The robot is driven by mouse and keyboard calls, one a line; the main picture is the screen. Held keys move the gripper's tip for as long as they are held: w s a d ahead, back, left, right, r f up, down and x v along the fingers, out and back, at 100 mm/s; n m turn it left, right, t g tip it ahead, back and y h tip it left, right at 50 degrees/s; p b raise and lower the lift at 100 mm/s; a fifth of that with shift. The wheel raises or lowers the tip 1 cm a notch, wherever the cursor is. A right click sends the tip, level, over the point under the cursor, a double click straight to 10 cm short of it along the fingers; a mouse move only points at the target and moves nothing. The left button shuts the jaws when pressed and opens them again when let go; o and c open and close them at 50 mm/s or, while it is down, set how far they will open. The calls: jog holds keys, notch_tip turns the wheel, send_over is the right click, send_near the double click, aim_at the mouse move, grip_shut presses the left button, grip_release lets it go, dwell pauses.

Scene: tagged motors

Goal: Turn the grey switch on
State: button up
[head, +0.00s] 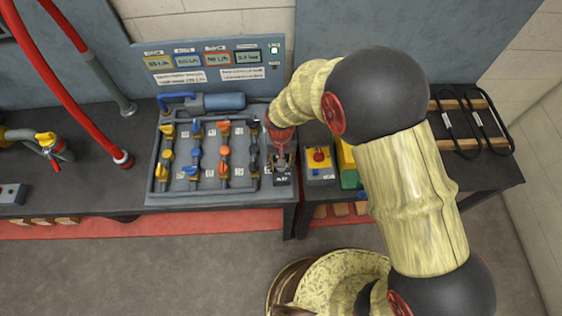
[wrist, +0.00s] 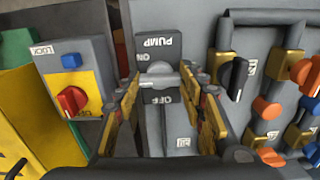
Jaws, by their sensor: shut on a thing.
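The grey switch (wrist: 158,68) is a round grey knob with a lever on a dark box labelled PUMP, and it sits between ON and OFF marks in the wrist view. The labels appear upside down there. My gripper (wrist: 163,83) has one finger on each side of the switch and is shut on its lever. The lever lies roughly crosswise between the fingertips; its exact setting is partly hidden. In the head view my gripper (head: 281,157) is over the switch box at the right end of the panel bench, and it hides most of the knob.
Pipes with coloured valve handles (head: 196,152) fill the panel on the other side. A display board (head: 215,62) stands behind. Black cables (head: 470,122) lie on the right bench.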

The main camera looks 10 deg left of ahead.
jog(key=o, duration=1.1)
jog(key=shift+o, duration=0.3)
notch_tip(320, 180, up, 12)
dwell(0.3)
